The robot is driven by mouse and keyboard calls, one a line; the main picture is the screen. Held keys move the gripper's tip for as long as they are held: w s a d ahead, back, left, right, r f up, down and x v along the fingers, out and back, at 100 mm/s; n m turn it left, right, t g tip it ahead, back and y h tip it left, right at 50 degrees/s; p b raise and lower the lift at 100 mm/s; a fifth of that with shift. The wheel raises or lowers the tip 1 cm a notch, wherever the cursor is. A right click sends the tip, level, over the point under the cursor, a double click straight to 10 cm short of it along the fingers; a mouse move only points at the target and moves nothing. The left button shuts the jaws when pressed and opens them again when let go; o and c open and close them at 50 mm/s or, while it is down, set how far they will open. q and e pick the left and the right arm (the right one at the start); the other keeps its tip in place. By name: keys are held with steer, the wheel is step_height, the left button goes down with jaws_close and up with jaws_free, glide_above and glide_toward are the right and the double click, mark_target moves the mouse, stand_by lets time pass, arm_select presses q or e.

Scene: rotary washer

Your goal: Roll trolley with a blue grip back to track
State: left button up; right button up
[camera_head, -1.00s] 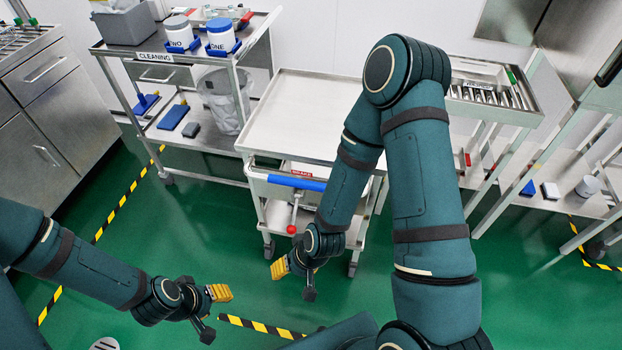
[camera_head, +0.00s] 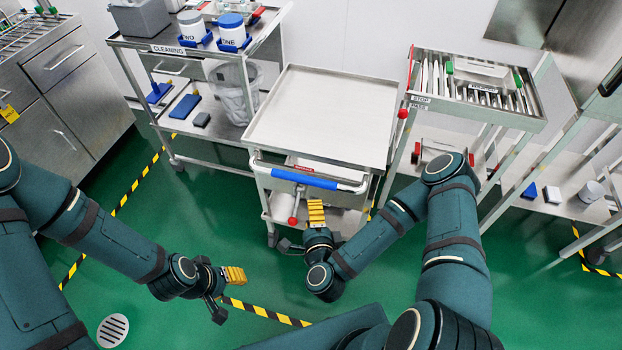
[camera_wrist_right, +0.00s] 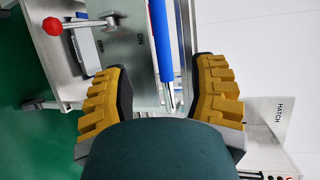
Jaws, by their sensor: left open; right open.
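The trolley (camera_head: 322,115) has a bare steel top and a blue grip (camera_head: 305,179) on its near side; a red-knobbed lever (camera_head: 293,220) hangs below the grip. My right gripper (camera_head: 316,207) is just in front of and below the grip's right part, pointing at the trolley. In the right wrist view, its yellow fingers (camera_wrist_right: 160,88) are open, and the blue grip (camera_wrist_right: 160,40) with its steel bar runs between them, ahead of the palm. I cannot tell whether they touch. My left gripper (camera_head: 228,285) is open and empty above the floor at the lower left.
Yellow-black floor tape (camera_head: 262,312) lies in front.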

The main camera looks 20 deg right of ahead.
mark_target(308, 183)
steer(key=b+x, duration=0.2)
steer(key=x, duration=1.1)
steer(key=shift+w+d, duration=0.1)
steer(key=shift+w, duration=0.25)
jaws_close()
